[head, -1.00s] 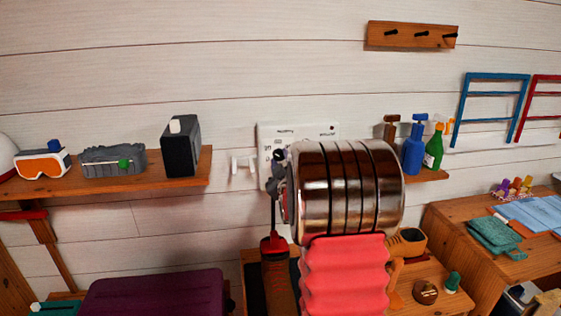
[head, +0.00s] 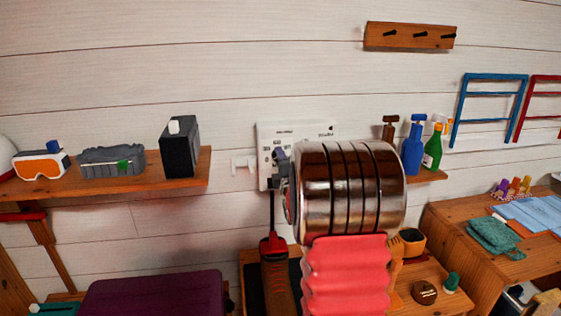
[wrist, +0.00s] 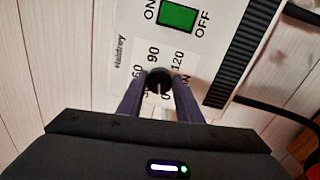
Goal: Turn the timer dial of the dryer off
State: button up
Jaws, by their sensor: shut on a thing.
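The dryer (head: 265,140) is a white panel on the wall, partly hidden behind my arm in the head view. In the wrist view its white face (wrist: 128,45) fills the upper middle. The black round timer dial (wrist: 159,80) sits among the numbers 60, 90, 120 and a partly hidden 0. A pale mark on the dial points down in the picture, towards the 0. My gripper (wrist: 160,77) has one finger on each side of the dial and is shut on it. In the head view my gripper (head: 281,160) is at the panel, mostly hidden.
A green switch (wrist: 178,15) marked ON and OFF is close to the dial. A black vent grille (wrist: 238,50) is to the right. A shelf (head: 110,185) is left of the dryer; spray bottles (head: 412,150) stand to the right.

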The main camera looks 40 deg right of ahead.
jog(key=shift+a+f+n, duration=0.1)
jog(key=shift+f+n, duration=0.05)
jog(key=shift+n, duration=0.55)
jog(key=shift+a+f+n, duration=0.1)
jog(key=shift+n, duration=0.6)
jog(key=o, duration=1)
jog(key=shift+d+r, duration=0.15)
jog(key=shift+o, duration=0.2)
jog(key=v, duration=1.3)
jog(key=shift+s+a, duration=0.2)
jog(key=shift+s, duration=0.1)
